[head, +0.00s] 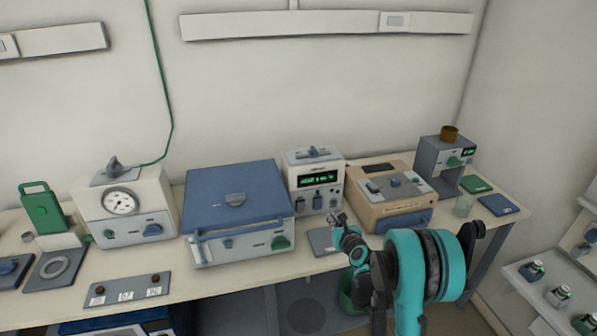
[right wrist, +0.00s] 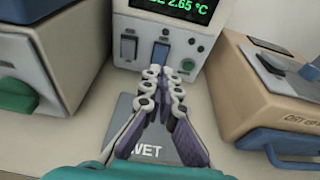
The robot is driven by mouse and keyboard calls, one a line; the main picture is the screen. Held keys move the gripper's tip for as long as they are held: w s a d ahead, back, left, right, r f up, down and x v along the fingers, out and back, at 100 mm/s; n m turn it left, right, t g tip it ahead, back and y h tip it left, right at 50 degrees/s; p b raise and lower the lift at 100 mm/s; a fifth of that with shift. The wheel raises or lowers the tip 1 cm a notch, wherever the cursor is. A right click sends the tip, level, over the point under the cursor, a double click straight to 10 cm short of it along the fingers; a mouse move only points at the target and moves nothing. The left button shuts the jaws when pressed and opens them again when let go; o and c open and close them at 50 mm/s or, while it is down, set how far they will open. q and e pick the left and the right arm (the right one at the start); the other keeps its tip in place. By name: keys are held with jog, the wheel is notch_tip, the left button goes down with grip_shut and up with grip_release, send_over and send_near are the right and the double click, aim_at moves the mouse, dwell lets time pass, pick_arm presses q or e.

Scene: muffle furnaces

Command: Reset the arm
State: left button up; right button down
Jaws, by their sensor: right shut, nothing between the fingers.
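My right gripper (head: 338,220) is over the bench in front of the small white unit with a green display (head: 318,179). In the right wrist view the right gripper (right wrist: 161,72) has its fingertips together, with nothing between them. It is above a grey plate marked "WET" (right wrist: 170,143), which also shows in the head view (head: 320,241). The fingertips appear just in front of the display unit's blue switch (right wrist: 160,52); whether they touch it I cannot tell. My right arm reaches in from the lower right. My left gripper is not in view.
A blue-lidded box (head: 237,190) stands left of the display unit and a tan box (head: 392,195) right of it. A dial unit (head: 122,203) and a small plate with two knobs (head: 127,290) are at left.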

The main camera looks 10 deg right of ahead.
jog(key=s+a+r+n+g+y, duration=0.1)
jog(key=s+a+r+n+g, duration=0.1)
jog(key=s+a+r+n, duration=0.45)
jog(key=s+a+r+n+g+y, duration=0.1)
jog(key=s+a+r+n+g, duration=0.15)
jog(key=s+n, duration=0.6)
jog(key=s+a+f+n+g+h, duration=0.2)
jog(key=s+n+g, duration=0.1)
jog(key=s+n, duration=1.7)
jog(key=s, duration=0.3)
jog(key=shift+g+h, duration=0.3)
jog(key=shift+g, duration=0.05)
